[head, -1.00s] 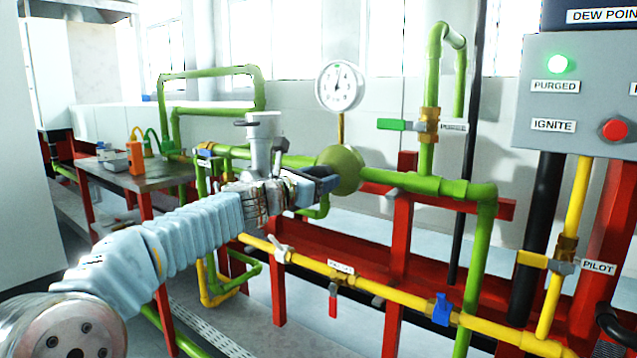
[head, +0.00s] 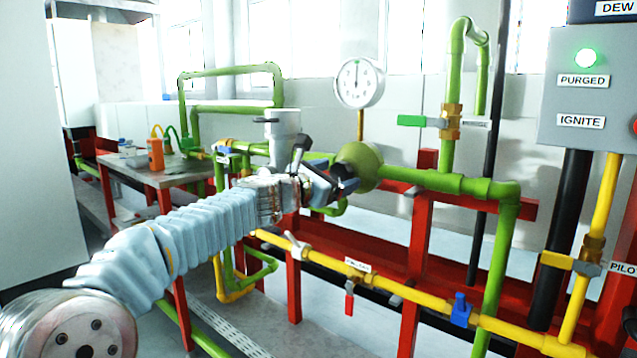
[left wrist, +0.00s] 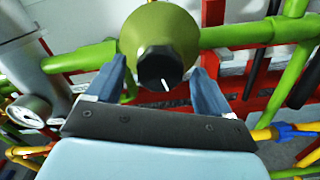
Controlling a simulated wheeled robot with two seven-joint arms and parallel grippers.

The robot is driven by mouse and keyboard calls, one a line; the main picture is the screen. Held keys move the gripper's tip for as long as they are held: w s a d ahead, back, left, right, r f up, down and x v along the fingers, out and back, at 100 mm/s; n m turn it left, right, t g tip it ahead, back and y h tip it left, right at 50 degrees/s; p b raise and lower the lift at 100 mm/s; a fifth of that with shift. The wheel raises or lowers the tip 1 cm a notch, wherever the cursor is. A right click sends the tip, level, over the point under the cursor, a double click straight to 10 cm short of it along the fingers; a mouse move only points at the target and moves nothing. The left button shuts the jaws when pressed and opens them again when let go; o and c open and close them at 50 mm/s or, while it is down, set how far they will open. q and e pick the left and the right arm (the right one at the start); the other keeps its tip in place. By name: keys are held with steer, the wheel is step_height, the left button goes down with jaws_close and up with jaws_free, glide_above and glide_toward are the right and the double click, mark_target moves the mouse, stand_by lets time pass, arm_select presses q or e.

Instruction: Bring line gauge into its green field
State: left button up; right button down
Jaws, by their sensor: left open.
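The line gauge (head: 360,82) is a round white dial on a brass stem above the green pipe. Its needle seems to point nearly straight up; the field colours are too small to read surely. Below it is a round green regulator body (head: 362,165). In the left wrist view the regulator (left wrist: 160,30) carries a black knob (left wrist: 161,67) with a white pointer line. My left gripper (head: 338,186) is at the regulator. In the left wrist view its blue fingers (left wrist: 158,85) stand apart on either side of the knob, with gaps showing. My right gripper is not in view.
A green-handled valve (head: 430,121) is to the right on the riser. A grey panel (head: 590,100) shows a lit green PURGED lamp. A yellow pipe (head: 400,289) runs below, with red posts. A grey cylinder (head: 283,130) stands behind my arm. Another gauge (left wrist: 30,110) shows in the left wrist view.

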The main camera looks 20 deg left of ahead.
arm_select(q)
steer(key=v, duration=1.2)
steer(key=shift+s+b, duration=0.4)
steer(key=shift+b, duration=0.05)
steer(key=shift+a, duration=0.1)
steer(key=w+d+f+m+g+y, duration=0.25)
steer(key=f+m+g, duration=0.2)
steer(key=f, duration=1.55)
steer(key=w+d+f+m+g+y, duration=0.1)
steer(key=d+f+m+g, duration=0.3)
steer(key=f, duration=1.5)
steer(key=s+d+f+m+g, duration=0.25)
steer(key=s+f+m, duration=0.45)
steer(key=f, duration=0.5)
steer(key=s+d+f+m+g, duration=0.1)
steer(key=s+f+m+g, duration=0.3)
steer(key=s+f, duration=0.6)
steer(key=s+d+f+m+g+h, duration=0.1)
steer(key=s+d+f+m, duration=0.3)
steer(key=s+f+m, duration=0.3)
steer(key=s+f, duration=0.1)
steer(key=s, duration=0.3)
steer(key=shift+d, duration=0.15)
